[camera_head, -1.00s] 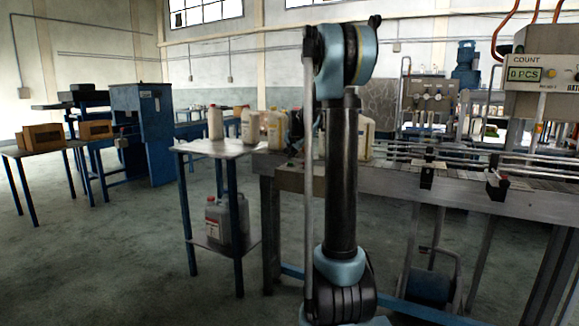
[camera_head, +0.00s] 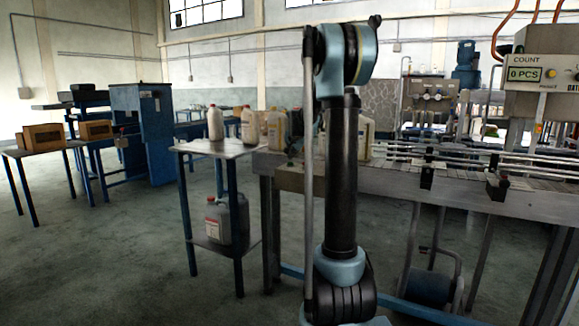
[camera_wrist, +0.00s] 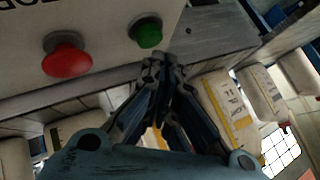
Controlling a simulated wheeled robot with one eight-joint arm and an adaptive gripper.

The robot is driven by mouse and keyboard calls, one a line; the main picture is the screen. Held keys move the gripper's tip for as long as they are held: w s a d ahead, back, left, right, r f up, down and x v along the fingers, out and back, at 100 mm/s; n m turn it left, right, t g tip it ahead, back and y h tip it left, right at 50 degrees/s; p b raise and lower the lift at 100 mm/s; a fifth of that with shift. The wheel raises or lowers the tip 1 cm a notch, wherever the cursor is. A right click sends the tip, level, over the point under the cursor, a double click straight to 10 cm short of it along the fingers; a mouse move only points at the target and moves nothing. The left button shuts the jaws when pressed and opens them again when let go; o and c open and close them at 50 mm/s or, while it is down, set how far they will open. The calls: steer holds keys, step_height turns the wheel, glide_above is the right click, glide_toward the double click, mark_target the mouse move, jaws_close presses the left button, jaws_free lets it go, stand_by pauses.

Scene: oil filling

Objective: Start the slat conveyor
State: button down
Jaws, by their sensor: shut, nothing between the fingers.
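The slat conveyor (camera_head: 440,185) runs along the right of the head view, with jugs standing at its left end. In the wrist view a pale control box (camera_wrist: 108,22) carries a red mushroom button (camera_wrist: 67,55) and a green button (camera_wrist: 147,32). Part of its dark lettering shows at the upper left edge. My gripper (camera_wrist: 165,60) is shut and empty, its fingertips just below and right of the green button. I cannot tell whether they touch it. In the head view my own arm hides the gripper and the box.
A small metal table (camera_head: 215,147) with bottles on top and grey jugs (camera_head: 226,218) on its lower shelf stands left of the conveyor. A counter box (camera_head: 540,74) reads 0 PCS at the right.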

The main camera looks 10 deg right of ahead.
steer(key=shift+f, duration=0.15)
steer(key=shift+f, duration=0.2)
